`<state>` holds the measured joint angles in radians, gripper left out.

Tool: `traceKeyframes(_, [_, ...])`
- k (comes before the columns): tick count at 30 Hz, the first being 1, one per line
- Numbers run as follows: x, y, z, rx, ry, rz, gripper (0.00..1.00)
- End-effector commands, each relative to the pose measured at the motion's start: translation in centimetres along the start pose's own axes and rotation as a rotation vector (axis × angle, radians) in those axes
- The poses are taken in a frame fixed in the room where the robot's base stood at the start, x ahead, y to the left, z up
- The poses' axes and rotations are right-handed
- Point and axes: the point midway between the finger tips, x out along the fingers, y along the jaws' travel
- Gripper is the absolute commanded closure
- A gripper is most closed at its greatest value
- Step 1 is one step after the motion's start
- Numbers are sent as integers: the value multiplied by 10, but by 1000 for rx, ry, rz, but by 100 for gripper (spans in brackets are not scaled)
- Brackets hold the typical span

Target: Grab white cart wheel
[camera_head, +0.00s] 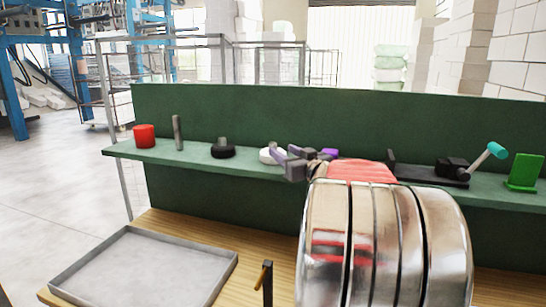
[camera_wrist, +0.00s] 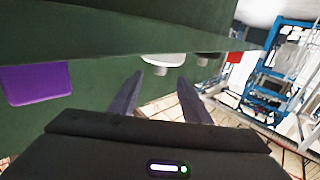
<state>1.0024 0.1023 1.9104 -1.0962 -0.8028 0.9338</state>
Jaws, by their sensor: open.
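The white wheel (camera_head: 266,155) lies on the green shelf, just left of my gripper (camera_head: 284,160) in the head view. My fingers hide part of it there. In the wrist view the white wheel (camera_wrist: 163,60) shows beyond the fingertips, roughly in line with the gap between them, with a small grey hub on it. My gripper (camera_wrist: 160,82) is open, and nothing shows between its fingers. I cannot tell whether a finger touches the wheel.
A grey tray (camera_head: 100,297) lies below left.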

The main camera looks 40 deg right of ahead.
Motion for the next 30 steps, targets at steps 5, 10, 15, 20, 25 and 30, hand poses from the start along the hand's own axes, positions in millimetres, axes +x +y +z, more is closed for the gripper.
traceKeyframes(5, [16,-1,1,1,0,-2,57])
traceKeyframes(10, [39,-1,1,0,0,-2,57])
traceKeyframes(15, [50,-1,1,1,0,0,57])
traceKeyframes(20, [50,0,1,0,0,1,57])
traceKeyframes(25, [50,0,1,0,0,1,57])
traceKeyframes(30, [50,0,1,0,0,1,57])
